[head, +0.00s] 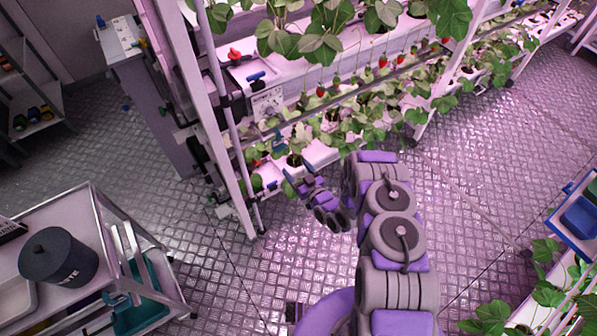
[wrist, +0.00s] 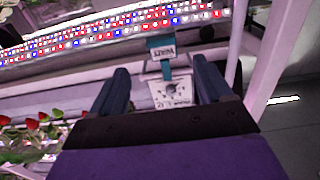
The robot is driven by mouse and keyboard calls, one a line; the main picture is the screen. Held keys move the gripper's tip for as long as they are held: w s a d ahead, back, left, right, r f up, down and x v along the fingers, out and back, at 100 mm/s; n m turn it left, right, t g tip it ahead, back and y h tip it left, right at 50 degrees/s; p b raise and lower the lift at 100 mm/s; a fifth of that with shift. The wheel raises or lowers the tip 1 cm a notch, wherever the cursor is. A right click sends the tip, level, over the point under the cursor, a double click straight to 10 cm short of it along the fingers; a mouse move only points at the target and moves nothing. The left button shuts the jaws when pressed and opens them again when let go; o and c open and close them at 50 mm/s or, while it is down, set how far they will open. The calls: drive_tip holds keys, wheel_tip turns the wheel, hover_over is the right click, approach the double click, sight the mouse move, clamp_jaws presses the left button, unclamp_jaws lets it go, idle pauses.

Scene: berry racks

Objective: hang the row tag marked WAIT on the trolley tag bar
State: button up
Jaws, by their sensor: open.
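My gripper (head: 298,176) is open and empty in front of the lower part of the plant rack. In the wrist view its two dark fingers (wrist: 163,76) stand apart, with a teal tag (wrist: 163,53) beyond and between them. The tag carries a pale label whose lettering is too small to read surely. A white plate (wrist: 172,93) with dark marks shows just below it. In the head view a small teal piece (head: 280,141) hangs on the rack beyond the fingers; I cannot tell if it is the same tag. The trolley (head: 92,199) stands at lower left; its tag bar is not clearly seen.
The plant rack (head: 208,130) has strawberry plants and a white marked card (head: 267,103). A dark bin (head: 58,257) stands on the trolley, with a teal tray (head: 143,303) lower down. A blue crate (head: 577,217) is at right. Open metal floor (head: 230,270) lies between rack and trolley.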

sight(281, 149)
drive_tip(key=b+x, duration=0.1)
drive_tip(key=x, duration=0.5)
drive_tip(key=shift+s+a+b, duration=0.15)
drive_tip(key=shift+b, duration=0.15)
drive_tip(key=shift+b+x, duration=0.3)
drive_tip(key=shift+x, duration=2.25)
drive_tip(key=shift+c, duration=0.4)
drive_tip(key=c, duration=0.9)
drive_tip(key=shift+r+p, duration=0.5)
drive_tip(key=shift+r, duration=0.55)
drive_tip(key=shift+p+v, duration=0.7)
drive_tip(key=shift+v, duration=2.85)
